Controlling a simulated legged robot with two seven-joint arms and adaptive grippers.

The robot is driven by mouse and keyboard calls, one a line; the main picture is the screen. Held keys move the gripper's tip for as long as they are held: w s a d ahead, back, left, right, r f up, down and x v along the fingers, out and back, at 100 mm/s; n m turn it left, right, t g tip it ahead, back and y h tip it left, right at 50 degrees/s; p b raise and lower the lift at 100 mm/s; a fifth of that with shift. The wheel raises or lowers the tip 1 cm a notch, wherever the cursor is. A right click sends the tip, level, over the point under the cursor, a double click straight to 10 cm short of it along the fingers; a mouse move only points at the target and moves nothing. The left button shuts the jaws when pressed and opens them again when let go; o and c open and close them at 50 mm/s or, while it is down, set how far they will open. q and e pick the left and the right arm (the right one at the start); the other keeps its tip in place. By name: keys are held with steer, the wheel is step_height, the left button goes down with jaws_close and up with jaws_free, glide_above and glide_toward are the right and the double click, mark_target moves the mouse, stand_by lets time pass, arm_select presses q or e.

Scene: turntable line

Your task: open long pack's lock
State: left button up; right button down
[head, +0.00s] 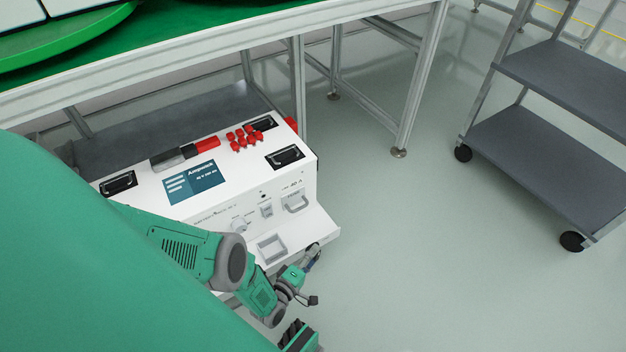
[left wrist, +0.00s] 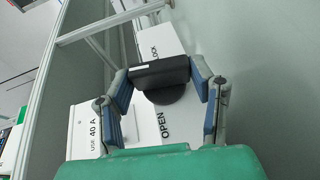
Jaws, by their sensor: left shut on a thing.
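The long white pack (head: 225,225) with a blue label sits on a low shelf under the green-topped table. In the left wrist view its lock is a black bar handle (left wrist: 160,72) on a round dark base, between the printed words LOCK and OPEN. The bar lies crosswise in that view. My left gripper (left wrist: 160,78) has its two blue-grey fingers closed on the ends of the bar. In the head view this gripper (head: 308,262) is at the pack's front right corner, and the handle is mostly hidden there. My right gripper is not identifiable in either view.
Black recessed handles (head: 285,156), red terminal parts (head: 246,138) and a front socket cover (head: 295,202) are on the pack. A grey wheeled cart (head: 560,130) stands at right, with clear floor between.

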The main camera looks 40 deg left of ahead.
mark_target(314, 259)
arm_select(q)
steer(key=shift+s+a+f, duration=0.1)
steer(key=shift+s+f, duration=0.15)
stand_by(0.4)
steer(key=o, duration=1.2)
steer(key=shift+c, duration=0.2)
steer(key=shift+w, duration=0.1)
steer(key=shift+w+r, duration=0.1)
steer(key=shift+r, duration=0.05)
steer(key=shift+r, duration=0.1)
steer(key=shift+w+r, duration=0.1)
steer(key=shift+r, duration=0.3)
steer(key=shift+o, duration=0.7)
step_height(314, 259, up, 8)
steer(key=shift+f, duration=0.2)
steer(key=shift+w+d+r, duration=0.1)
steer(key=shift+d+r, duration=0.1)
steer(key=shift+r, duration=0.4)
steer(key=shift+c, duration=0.7)
steer(key=shift+r, duration=0.1)
